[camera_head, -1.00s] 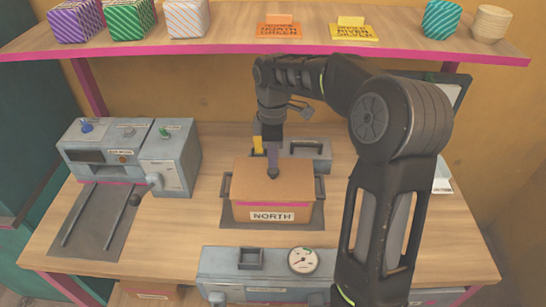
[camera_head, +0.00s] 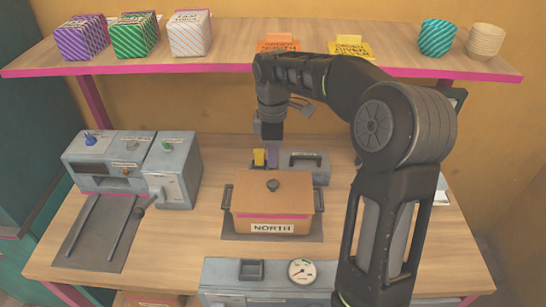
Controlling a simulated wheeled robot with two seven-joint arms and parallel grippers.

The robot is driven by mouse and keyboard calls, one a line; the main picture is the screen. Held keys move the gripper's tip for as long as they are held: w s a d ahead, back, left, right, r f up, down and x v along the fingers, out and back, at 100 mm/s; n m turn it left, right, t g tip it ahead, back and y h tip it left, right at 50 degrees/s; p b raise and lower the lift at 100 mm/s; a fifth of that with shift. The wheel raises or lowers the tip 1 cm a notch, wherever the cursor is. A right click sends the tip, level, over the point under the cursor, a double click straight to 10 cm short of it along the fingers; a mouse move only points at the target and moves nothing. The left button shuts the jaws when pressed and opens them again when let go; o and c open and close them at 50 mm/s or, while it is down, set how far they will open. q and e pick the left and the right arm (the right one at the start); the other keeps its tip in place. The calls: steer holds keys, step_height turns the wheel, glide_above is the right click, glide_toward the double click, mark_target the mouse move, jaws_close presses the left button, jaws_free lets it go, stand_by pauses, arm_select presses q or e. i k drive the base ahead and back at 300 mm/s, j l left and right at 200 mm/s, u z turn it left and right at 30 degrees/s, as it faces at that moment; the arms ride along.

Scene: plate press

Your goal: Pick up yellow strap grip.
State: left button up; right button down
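The small yellow strap grip (camera_head: 259,157) stands upright behind the brown box (camera_head: 272,196) marked NORTH, by the left end of a grey unit (camera_head: 318,172). My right gripper (camera_head: 271,158) points down just behind the box. A purplish finger shows close against the right side of the yellow grip in the picture. I cannot tell whether it touches the grip, and the other finger is not clearly visible. My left gripper is not in view.
A grey machine (camera_head: 132,165) with a railed tray stands at left. A grey unit with a gauge (camera_head: 302,271) is at the front. A shelf (camera_head: 220,60) with patterned boxes crosses the back. Bare table lies left of the box.

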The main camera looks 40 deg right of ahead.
mark_target(259, 159)
steer(key=k, duration=1)
